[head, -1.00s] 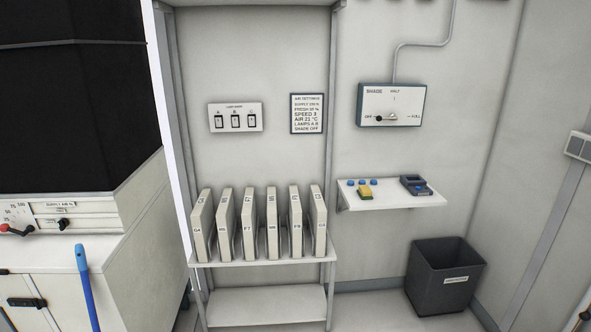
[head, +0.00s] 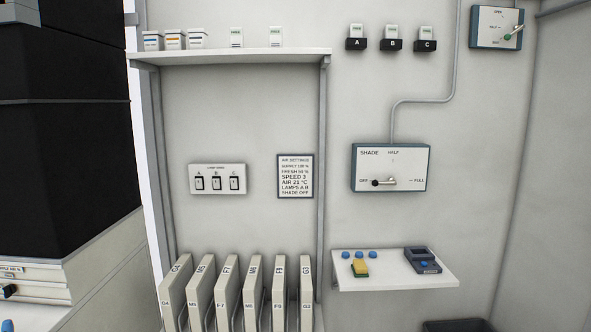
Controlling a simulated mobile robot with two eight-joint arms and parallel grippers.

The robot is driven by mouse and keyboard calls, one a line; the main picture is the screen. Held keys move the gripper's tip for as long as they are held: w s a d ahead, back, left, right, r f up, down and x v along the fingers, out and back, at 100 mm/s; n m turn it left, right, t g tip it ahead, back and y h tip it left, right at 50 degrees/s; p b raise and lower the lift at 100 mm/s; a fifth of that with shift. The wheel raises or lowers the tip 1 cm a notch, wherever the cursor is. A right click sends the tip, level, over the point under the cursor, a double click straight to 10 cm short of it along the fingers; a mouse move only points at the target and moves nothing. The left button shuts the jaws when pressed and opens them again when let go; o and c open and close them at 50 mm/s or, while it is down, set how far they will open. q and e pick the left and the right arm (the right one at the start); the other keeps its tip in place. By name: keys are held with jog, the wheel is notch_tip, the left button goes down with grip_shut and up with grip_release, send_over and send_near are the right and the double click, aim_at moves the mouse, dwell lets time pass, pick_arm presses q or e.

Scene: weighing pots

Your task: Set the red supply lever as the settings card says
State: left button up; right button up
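The settings card (head: 295,176) hangs in a dark frame on the wall in the middle of the head view. Its small print seems to read supply 100 %, then a fresh-air line too small to read surely, speed 3, air 21 °C, lamps A B, shade off. The red supply lever is out of view. Only a strip of the pale cabinet (head: 95,262) that carries it shows at the lower left, with a cut-off label and a black handle (head: 8,291). Neither of my grippers is in view.
A rack with several upright filter panels (head: 227,297) stands below the card. A lamp switch plate (head: 217,179) is left of it, a shade control box (head: 390,168) right. A small wall shelf (head: 440,280) holds a yellow item and a dark device.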

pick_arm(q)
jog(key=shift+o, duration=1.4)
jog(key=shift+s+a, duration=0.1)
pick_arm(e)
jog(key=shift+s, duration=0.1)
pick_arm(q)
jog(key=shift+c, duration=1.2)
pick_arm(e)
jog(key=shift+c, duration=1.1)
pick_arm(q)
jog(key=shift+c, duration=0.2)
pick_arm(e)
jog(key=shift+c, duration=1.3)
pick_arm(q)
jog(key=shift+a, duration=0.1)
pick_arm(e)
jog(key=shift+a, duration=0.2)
